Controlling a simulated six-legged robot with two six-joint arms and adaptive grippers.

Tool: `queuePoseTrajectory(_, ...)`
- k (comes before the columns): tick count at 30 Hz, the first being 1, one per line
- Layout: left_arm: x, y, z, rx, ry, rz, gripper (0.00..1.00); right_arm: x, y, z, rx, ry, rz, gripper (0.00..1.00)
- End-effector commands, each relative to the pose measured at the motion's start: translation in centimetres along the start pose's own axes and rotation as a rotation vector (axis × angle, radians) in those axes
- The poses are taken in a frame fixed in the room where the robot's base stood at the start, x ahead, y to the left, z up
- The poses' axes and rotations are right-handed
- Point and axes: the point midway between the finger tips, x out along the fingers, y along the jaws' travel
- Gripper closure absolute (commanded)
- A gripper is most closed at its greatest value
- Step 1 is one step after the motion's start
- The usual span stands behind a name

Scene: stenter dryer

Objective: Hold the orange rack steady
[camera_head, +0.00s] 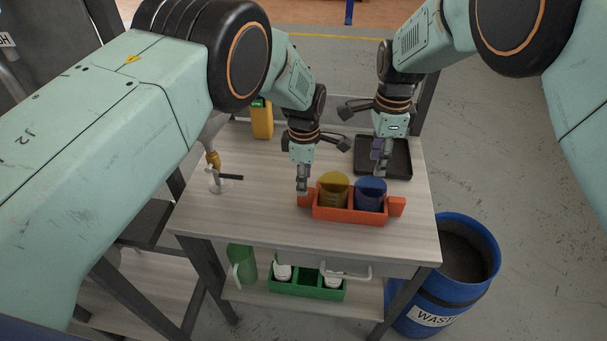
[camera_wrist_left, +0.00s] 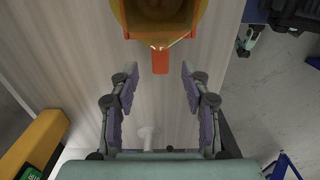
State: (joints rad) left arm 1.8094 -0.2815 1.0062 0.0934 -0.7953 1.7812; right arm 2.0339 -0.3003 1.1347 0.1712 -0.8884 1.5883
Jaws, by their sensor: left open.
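The orange rack (camera_head: 350,214) sits on the light wooden table, with a yellow cup (camera_head: 333,190) and a blue cup (camera_head: 370,194) standing in it. A flat tab sticks out at each end. My left gripper (camera_head: 302,184) is over the left tab. In the left wrist view my left gripper (camera_wrist_left: 160,82) is open, and the orange tab (camera_wrist_left: 160,61) lies in line with the gap between its fingers. My right gripper (camera_head: 381,158) hangs behind the rack, above the black tray; its fingers overlap in this view, so its opening is unclear.
A black tray (camera_head: 397,168) lies at the back right of the table (camera_head: 265,207). A yellow bottle (camera_head: 262,121) stands at the back left, and a small stand (camera_head: 219,182) at the left. A green rack (camera_head: 308,287) is on the lower shelf. A blue waste barrel (camera_head: 447,290) stands at the right.

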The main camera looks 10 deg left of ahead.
Motion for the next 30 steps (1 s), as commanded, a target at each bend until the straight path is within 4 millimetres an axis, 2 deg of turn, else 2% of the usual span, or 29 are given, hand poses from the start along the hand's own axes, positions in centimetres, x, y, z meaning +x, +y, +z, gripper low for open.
queuePoseTrajectory(6,3.5,-0.2,0.0,0.000,0.000,-0.004,0.53,0.0,0.0,0.0,0.000,0.000,0.000,0.62)
queuePoseTrajectory(12,5.9,-0.1,-0.1,0.002,0.000,-0.001,0.53,0.0,0.0,0.0,0.000,0.000,0.000,0.62)
queuePoseTrajectory(18,6.8,-0.1,-0.1,0.002,0.001,0.000,0.53,0.0,0.0,0.0,0.000,0.000,0.000,0.62)
queuePoseTrajectory(26,6.9,-0.1,-0.1,0.002,0.001,0.000,0.53,0.0,0.0,0.0,0.000,0.000,0.000,0.62)
queuePoseTrajectory(30,6.9,-0.1,-0.1,0.002,0.001,0.000,0.65,0.0,0.0,0.0,0.000,0.000,0.000,0.62)
